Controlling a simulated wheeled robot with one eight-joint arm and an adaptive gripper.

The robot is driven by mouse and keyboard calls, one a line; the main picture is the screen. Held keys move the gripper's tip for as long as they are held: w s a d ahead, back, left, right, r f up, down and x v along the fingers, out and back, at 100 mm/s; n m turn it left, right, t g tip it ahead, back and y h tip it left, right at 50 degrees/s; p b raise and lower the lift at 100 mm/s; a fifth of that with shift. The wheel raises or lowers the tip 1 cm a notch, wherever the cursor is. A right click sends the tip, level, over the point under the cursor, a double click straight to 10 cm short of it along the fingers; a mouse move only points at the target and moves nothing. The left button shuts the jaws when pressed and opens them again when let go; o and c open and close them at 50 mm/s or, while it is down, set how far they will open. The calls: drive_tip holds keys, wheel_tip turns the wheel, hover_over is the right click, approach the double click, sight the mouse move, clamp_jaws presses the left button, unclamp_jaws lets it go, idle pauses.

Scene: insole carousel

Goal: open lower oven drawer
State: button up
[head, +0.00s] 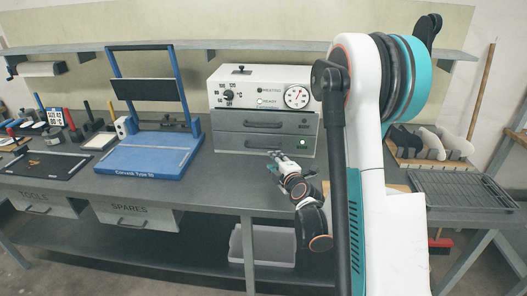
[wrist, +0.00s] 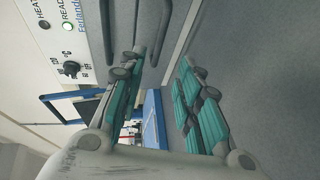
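The oven (head: 262,75) stands on the workbench in the head view, with a white control panel above two grey drawers. The upper drawer (head: 240,120) and lower drawer (head: 235,143) both look shut, each with a dark bar handle. My gripper (head: 279,157) is low in front of the lower drawer's right half, just above the bench top. In the wrist view, turned sideways, my gripper (wrist: 160,65) is open and empty, its teal-padded fingers spread apart. One finger overlaps the drawer fronts, the other the bench. Whether a finger touches the lower handle, I cannot tell.
A blue press frame (head: 145,155) stands left of the oven. A rack of insole forms (head: 405,160) and a wire tray (head: 465,190) are at the right. A grey bin (head: 262,245) sits on the shelf below. The bench before the oven is clear.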

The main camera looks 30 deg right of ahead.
sight(264, 148)
drive_tip(key=p+x, duration=0.1)
drive_tip(key=x, duration=1.2)
drive_tip(key=shift+w+d+f, duration=0.15)
drive_tip(key=shift+w+d, duration=0.05)
drive_tip(key=shift+w, duration=0.15)
clamp_jaws()
